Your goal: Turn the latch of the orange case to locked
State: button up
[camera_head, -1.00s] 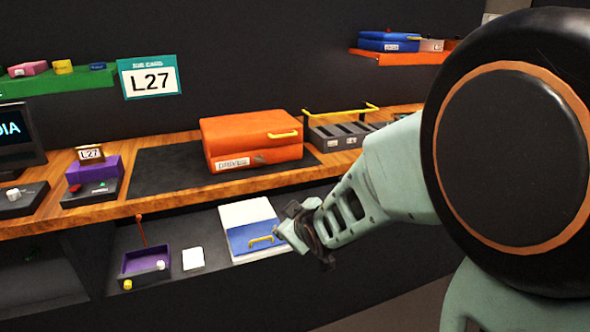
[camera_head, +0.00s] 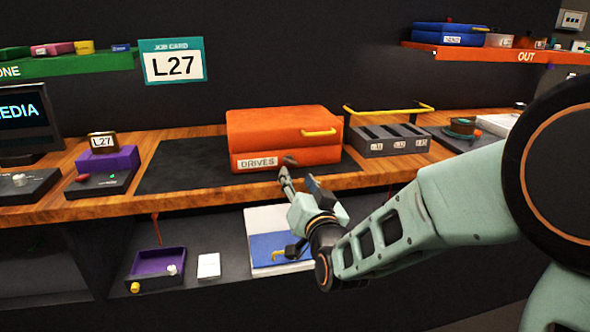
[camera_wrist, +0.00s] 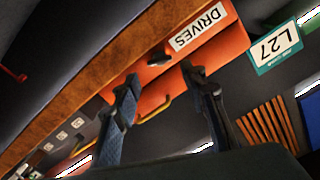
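The orange case (camera_head: 270,128) sits closed on a dark mat on the wooden bench, with a "DRIVES" label on its front. In the wrist view the case (camera_wrist: 222,52) appears tilted. Its latch (camera_wrist: 157,58) is a small dark knob on the front face near the label; it also shows in the head view (camera_head: 290,161), just above my fingertips. My gripper (camera_head: 298,179) is in front of the case near the bench edge. In the wrist view my gripper (camera_wrist: 160,78) is open and empty, its fingers spread to either side below the latch and apparently apart from it.
The bench's wooden front edge (camera_head: 215,197) runs below the case. A yellow handle (camera_head: 320,132) projects from the case front. A grey slotted rack (camera_head: 390,140) with a yellow bar stands to the right. A lower shelf holds a purple tray (camera_head: 155,262). The dark mat (camera_head: 185,165) is bare left of the case.

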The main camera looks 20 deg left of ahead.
aim_at(293, 178)
jog(key=x, duration=0.6)
jog(key=shift+w+a, duration=0.1)
jog(key=shift+w, duration=0.2)
jog(key=shift+c, duration=0.4)
